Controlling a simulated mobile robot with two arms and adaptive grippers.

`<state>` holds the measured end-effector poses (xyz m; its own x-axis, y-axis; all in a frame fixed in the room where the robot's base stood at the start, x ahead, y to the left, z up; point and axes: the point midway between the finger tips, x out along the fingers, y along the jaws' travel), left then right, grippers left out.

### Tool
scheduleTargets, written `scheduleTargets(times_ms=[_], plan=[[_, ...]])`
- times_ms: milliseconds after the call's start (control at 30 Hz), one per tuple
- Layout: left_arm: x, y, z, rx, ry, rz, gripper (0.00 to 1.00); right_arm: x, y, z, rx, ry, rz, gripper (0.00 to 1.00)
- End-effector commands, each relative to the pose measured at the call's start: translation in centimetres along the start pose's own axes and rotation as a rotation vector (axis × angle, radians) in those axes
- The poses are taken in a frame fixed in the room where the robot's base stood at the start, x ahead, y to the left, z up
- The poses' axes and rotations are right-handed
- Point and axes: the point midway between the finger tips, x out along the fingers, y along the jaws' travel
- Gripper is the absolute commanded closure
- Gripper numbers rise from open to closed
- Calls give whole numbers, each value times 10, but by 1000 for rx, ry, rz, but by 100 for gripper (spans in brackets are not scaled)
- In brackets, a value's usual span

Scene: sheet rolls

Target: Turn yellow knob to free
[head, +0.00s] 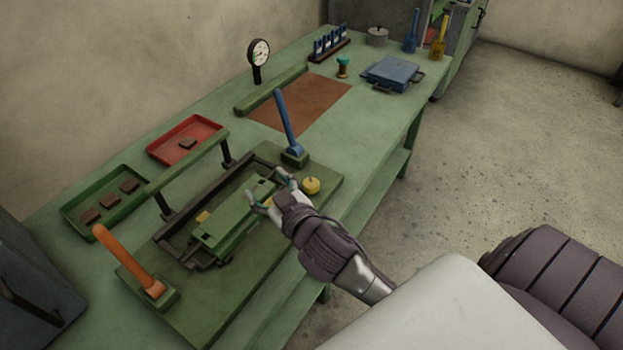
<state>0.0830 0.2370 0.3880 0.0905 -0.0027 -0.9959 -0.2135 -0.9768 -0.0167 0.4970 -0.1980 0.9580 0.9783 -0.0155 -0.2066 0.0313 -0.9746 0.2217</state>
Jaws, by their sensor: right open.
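The round yellow knob (311,186) sits on the green base plate (195,318) of the bench device, near its right end and just below the blue lever. A small dark mark shows on its top; I cannot read which setting it points to. My right gripper (268,186) is open, with its fingers spread over the right end of the green block (228,226) in the device. It is left of the knob and apart from it in the picture. The fingers hide part of the block's end. My left gripper is not in view.
A blue lever (287,122) stands behind the knob and an orange lever (128,262) at the front left. A dark frame (172,232) surrounds the block. Green and red trays (188,122) lie left. A dial gauge (258,54) stands behind. Floor is clear at right.

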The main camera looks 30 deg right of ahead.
Motion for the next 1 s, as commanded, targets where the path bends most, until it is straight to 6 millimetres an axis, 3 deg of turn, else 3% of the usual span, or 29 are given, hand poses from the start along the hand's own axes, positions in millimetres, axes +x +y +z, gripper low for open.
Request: scheduleTargets(times_ms=[100,200,300,367,433,567,667,767,800,900,1000], plan=[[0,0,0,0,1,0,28,18,-14,-86,-77,350,-71,32],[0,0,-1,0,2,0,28,12,-44,-149,-181,638,-215,32],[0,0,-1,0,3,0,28,-3,-83,-185,-327,857,-417,32],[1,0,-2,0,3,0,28,-13,-105,-191,-436,944,-559,32],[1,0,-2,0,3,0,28,-21,-127,-185,-580,993,-737,32],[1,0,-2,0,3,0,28,-21,-141,-144,-880,919,-1065,32],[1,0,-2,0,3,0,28,-6,-119,-100,-1113,703,-1275,32],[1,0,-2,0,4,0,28,14,-66,-60,-1305,367,-1410,32],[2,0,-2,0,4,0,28,20,-39,-49,-1362,216,-1437,32],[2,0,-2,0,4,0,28,29,30,-32,-1442,-151,-1447,32],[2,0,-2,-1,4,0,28,28,87,-29,-1460,-439,-1411,32]])
